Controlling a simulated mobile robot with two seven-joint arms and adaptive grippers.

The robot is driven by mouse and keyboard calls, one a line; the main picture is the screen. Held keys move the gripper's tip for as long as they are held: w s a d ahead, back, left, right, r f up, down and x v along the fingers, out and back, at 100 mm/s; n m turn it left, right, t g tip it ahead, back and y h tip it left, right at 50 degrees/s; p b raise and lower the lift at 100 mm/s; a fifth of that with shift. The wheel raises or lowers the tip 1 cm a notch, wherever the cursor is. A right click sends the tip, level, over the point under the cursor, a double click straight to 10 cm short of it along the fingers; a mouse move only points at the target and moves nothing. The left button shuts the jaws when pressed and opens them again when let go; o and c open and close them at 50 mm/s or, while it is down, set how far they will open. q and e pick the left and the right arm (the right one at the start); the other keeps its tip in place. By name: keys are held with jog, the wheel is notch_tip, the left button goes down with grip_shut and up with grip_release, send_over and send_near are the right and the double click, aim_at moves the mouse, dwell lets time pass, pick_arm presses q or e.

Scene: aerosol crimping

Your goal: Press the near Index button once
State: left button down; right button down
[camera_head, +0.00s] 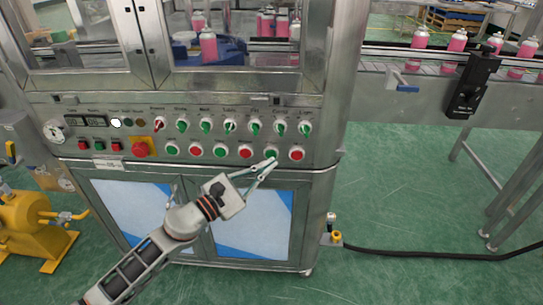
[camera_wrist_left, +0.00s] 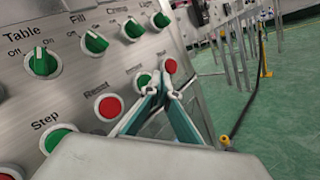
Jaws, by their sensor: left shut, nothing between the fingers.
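My left gripper (camera_head: 268,165) is shut and empty, with its fingertips at the lower button row on the machine's front panel. The left wrist view also shows its closed fingertips (camera_wrist_left: 161,93). Just beyond the tips is a green button (camera_head: 271,152), partly hidden by the fingers in the left wrist view (camera_wrist_left: 143,79). Its label is too small to read surely, so I cannot tell for certain that it is the Index button. I cannot tell whether the tips touch it. A red button (camera_head: 296,154) is to its right. My right gripper is not in view.
Left along the row are a red Reset button (camera_wrist_left: 107,107) and a green Step button (camera_wrist_left: 60,139). Green selector knobs (camera_head: 229,126) line the row above. A red emergency knob (camera_head: 141,147) is farther left. A conveyor with pink cans (camera_head: 458,41) runs at the right.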

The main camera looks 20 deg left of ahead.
pick_arm(q)
jog(key=shift+w+r, duration=0.1)
jog(key=shift+w, duration=0.1)
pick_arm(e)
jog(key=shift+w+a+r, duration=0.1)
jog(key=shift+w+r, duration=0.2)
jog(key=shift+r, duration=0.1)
pick_arm(q)
jog(key=shift+w+a, duration=0.1)
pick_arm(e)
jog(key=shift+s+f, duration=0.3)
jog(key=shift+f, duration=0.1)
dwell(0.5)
pick_arm(q)
jog(key=shift+w+a, duration=0.1)
jog(key=shift+w, duration=0.2)
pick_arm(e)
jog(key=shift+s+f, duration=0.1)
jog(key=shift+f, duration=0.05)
